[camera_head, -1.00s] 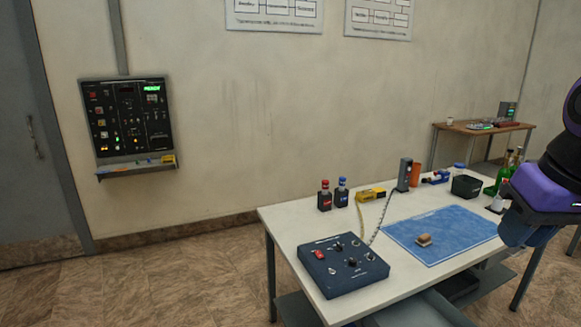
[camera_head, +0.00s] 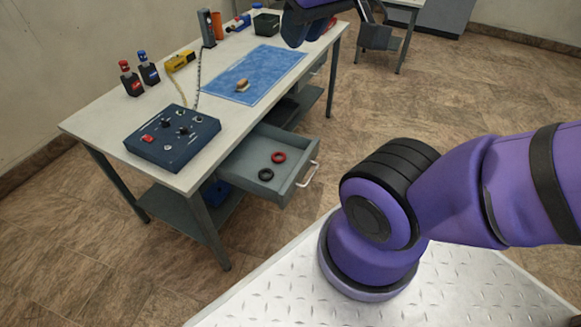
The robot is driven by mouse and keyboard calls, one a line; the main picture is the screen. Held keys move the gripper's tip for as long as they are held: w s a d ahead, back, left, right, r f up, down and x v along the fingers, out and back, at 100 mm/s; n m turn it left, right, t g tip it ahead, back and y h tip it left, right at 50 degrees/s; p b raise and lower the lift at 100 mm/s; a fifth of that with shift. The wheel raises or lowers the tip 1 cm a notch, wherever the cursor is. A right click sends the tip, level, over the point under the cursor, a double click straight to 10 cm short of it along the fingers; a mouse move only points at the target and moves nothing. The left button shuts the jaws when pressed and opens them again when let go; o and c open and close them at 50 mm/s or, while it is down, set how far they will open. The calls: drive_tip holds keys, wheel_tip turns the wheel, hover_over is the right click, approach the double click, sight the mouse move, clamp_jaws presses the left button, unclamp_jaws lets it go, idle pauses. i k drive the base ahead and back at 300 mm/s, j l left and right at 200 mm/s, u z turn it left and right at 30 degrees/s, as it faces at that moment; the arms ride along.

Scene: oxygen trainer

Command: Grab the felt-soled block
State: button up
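The felt-soled block appears to be the small tan block (camera_head: 242,85) lying on the blue mat (camera_head: 270,62) on the white table; its sole is too small to make out clearly. My purple arm reaches in from the right, and part of it shows at the top edge over the table's right end. Nothing visible touches the block.
A dark control box (camera_head: 172,138) sits at the table's near left end. An open drawer (camera_head: 238,176) with a red ring (camera_head: 279,157) and a black ring (camera_head: 266,174) juts out below. Two bottles (camera_head: 131,80), a yellow device (camera_head: 180,61) and a dark bin (camera_head: 266,23) line the back.

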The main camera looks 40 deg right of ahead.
sight(242, 85)
drive_tip(key=i+l, duration=0.45)
drive_tip(key=i, duration=0.15)
drive_tip(key=i+l, duration=0.5)
drive_tip(key=i, duration=0.05)
